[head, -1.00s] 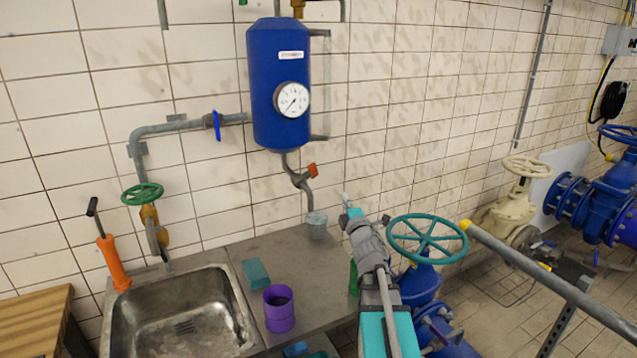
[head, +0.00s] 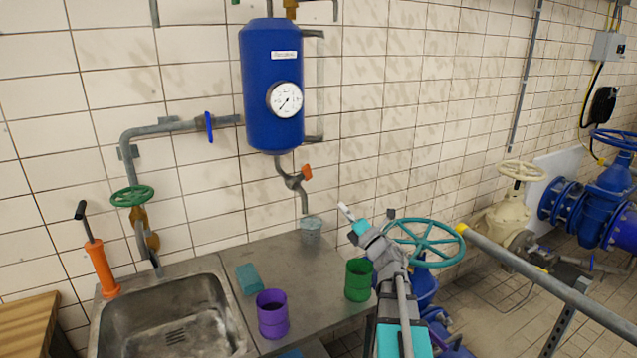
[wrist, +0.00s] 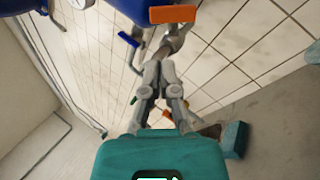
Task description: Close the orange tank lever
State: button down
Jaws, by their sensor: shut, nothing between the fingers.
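The orange tank lever (head: 307,173) sits on the bent grey outlet pipe under the blue tank (head: 272,95). It stands tilted beside the pipe. In the wrist view the orange lever (wrist: 173,14) is at the top, beyond my fingers and apart from them. My gripper (wrist: 160,68) is shut and empty, its two grey fingers together. In the head view my gripper (head: 347,212) is low and to the right of the lever, with a visible gap between them.
A small metal cup (head: 311,227) stands below the outlet pipe. Purple (head: 272,315) and green (head: 358,281) cups and a teal sponge (head: 250,279) are on the steel counter. A teal handwheel (head: 425,243) is close to my arm on the right.

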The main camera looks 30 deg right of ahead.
aim_at(310, 169)
jog(key=shift+w+r, duration=0.1)
jog(key=p+x, duration=0.6)
jog(key=x, duration=0.7)
jog(key=shift+w+a+r, duration=0.1)
jog(key=shift+w, duration=0.25)
jog(key=shift+r+h+p, duration=0.2)
jog(key=shift+h+p, duration=0.2)
jog(key=shift+p, duration=0.2)
